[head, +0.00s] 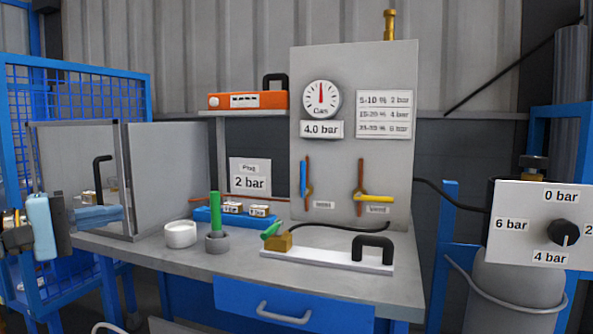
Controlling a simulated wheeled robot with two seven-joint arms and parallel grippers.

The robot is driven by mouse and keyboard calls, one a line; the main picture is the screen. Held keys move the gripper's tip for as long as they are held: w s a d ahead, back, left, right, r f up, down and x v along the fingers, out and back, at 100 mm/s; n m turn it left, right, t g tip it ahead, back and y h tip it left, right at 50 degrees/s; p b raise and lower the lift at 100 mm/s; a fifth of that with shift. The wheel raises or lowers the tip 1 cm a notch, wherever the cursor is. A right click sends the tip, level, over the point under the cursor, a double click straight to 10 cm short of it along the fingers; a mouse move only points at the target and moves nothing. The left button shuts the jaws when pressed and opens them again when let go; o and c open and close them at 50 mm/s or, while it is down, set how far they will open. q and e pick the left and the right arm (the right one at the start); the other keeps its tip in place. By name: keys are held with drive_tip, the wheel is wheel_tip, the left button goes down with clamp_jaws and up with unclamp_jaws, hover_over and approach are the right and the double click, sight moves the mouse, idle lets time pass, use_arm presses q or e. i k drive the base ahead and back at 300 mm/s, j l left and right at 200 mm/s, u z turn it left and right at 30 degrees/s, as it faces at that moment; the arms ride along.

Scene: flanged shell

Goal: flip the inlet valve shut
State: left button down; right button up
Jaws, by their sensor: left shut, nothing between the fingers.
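The inlet valve has a blue lever (303,179) on a brown pipe on the upright grey panel (337,160), above a small label. The lever stands upright, roughly in line with the pipe. Beside it to the right, the vent valve's yellow lever (374,198) lies across its pipe. My left gripper (117,214) is at the far left by the clear-sided enclosure, shut and empty, well away from the valve. My right gripper is not in view.
A gauge (321,99) sits above a 4.0 bar sign. On the bench (210,262) stand a white ring (180,234), a green peg (214,211), a blue tray (239,221) and a white plate (325,261) with a black handle. A regulator box (540,224) is at right.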

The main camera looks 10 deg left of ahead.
sight(304, 191)
drive_tip(key=i+j+z, duration=0.45)
drive_tip(key=i, duration=0.25)
drive_tip(key=i+j+z, duration=0.25)
drive_tip(key=j+z, duration=0.2)
drive_tip(key=j, duration=0.1)
